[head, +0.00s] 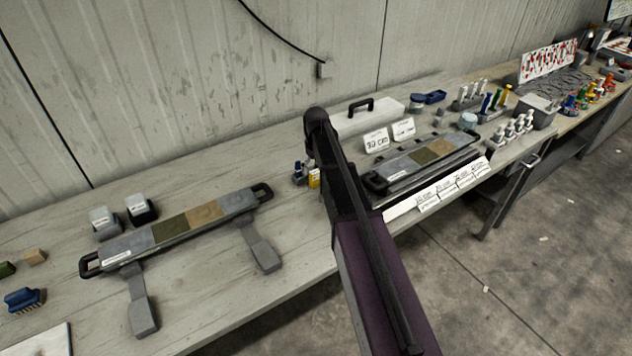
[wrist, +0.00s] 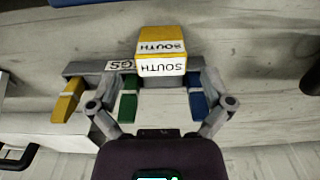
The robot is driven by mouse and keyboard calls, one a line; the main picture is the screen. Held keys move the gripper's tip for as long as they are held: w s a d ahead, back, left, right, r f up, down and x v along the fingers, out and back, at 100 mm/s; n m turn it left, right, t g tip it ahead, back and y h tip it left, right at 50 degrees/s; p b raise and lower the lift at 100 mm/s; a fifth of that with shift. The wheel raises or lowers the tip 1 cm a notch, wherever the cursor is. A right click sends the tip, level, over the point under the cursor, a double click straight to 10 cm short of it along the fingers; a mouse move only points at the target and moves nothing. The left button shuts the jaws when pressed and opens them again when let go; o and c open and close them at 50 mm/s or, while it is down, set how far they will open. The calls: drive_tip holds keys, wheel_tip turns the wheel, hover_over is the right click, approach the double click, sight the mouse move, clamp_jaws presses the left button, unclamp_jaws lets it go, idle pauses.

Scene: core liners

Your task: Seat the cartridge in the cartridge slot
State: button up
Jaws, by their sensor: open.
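In the wrist view a yellow block (wrist: 161,48) with a white label reading SOUTH stands ahead of my gripper (wrist: 161,86). It may be the cartridge; I cannot tell for sure. The gripper is open, one finger on each side of the view's middle, with nothing clearly held between the tips. A grey rack (wrist: 85,68) with a partly covered label lies across the view, with green (wrist: 128,100), blue (wrist: 197,100) and yellow (wrist: 68,103) banded pieces by it. I cannot identify the cartridge slot. In the head view my arm hides the gripper.
In the head view a core tray with handles (head: 130,240) lies on the left bench on grey supports. A similar tray (head: 390,172) lies right of my arm, behind white labels (head: 428,200). A small yellow item (head: 314,178) is beside my arm.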

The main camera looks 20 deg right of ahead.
sight(316, 171)
drive_tip(key=shift+s+f+b, duration=0.1)
drive_tip(key=shift+f+b, duration=1.5)
drive_tip(key=shift+f, duration=0.3)
drive_tip(key=c, duration=1.3)
drive_tip(key=shift+r, duration=0.1)
wheel_tip(316, 171, up, 10)
drive_tip(key=p, duration=1)
